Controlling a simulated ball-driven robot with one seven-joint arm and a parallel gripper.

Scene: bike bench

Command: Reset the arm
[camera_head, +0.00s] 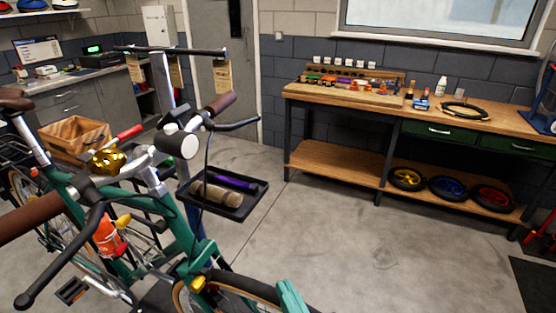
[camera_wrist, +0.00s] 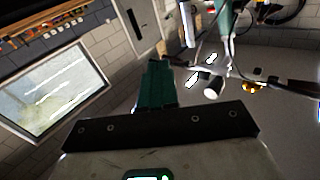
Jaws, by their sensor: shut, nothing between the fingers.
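My gripper (camera_wrist: 157,68) shows in the wrist view as teal fingers held together in front of a dark mounting bar. The fingers are shut with nothing between them. In the head view a teal piece that looks like my gripper's fingers (camera_head: 290,297) shows at the bottom edge, right of the bike's front wheel. The rest of my arm is out of that view. The wrist view is strongly tilted, with the bike's handlebar and headlight beyond the fingers.
A green bike (camera_head: 190,225) fills the left, its handlebar reaching toward the middle. Beside it a dark tray (camera_head: 228,210) holds a brown roll and a purple item. A wooden workbench (camera_head: 330,97) with tools and wheels stands at the back right. The floor (camera_head: 390,260) between is clear.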

